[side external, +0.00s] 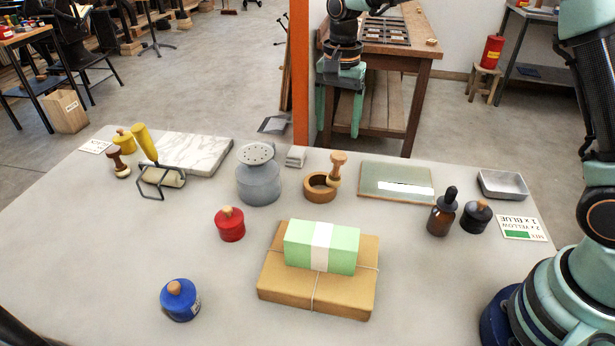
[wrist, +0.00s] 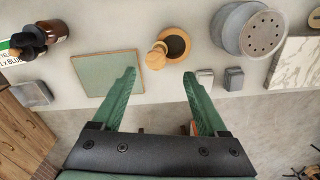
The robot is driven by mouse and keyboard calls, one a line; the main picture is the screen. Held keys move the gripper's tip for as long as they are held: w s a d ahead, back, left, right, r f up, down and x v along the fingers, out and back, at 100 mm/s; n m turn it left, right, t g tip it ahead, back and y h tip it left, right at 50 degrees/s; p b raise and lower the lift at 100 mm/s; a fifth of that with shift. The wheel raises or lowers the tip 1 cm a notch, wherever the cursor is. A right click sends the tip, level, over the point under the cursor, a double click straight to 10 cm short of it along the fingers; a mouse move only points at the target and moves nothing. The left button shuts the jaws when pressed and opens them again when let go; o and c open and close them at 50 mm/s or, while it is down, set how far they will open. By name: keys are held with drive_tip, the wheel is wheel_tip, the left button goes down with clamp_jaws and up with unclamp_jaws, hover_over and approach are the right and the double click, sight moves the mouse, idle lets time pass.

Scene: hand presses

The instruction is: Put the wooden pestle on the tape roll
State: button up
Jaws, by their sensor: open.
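The wooden pestle (side external: 338,164) stands upright at the back middle of the table, its knob up. The tape roll (side external: 311,192) is a brown ring lying flat just left of it. In the wrist view the pestle (wrist: 155,60) overlaps the edge of the tape roll (wrist: 184,46); I cannot tell whether they touch. My gripper (side external: 340,132) hangs above and beyond the table's far edge in the side view, fingers down and spread. In the wrist view my gripper (wrist: 159,74) has its fingertips wide apart with nothing between them, the pestle just past the tips.
Close to the roll are a grey shaker-topped canister (side external: 258,185), small grey blocks (side external: 296,156) and a glass plate (side external: 397,172). A parcel with a green bundle (side external: 320,246) and a red pot (side external: 230,226) stand in front. The front left is mostly clear around a blue pot (side external: 180,300).

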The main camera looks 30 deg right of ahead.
drive_tip(key=s+d+r+n+t, duration=0.35)
drive_tip(key=s+r+n, duration=0.25)
drive_tip(key=s+r, duration=0.25)
drive_tip(key=s+d+n+t, duration=0.2)
drive_tip(key=s+n, duration=0.3)
drive_tip(key=s, duration=0.5)
drive_tip(key=shift+s+d+f, duration=0.2)
drive_tip(key=shift+d+f, duration=0.15)
drive_tip(key=shift+f, duration=0.05)
drive_tip(key=shift+c, duration=1.3)
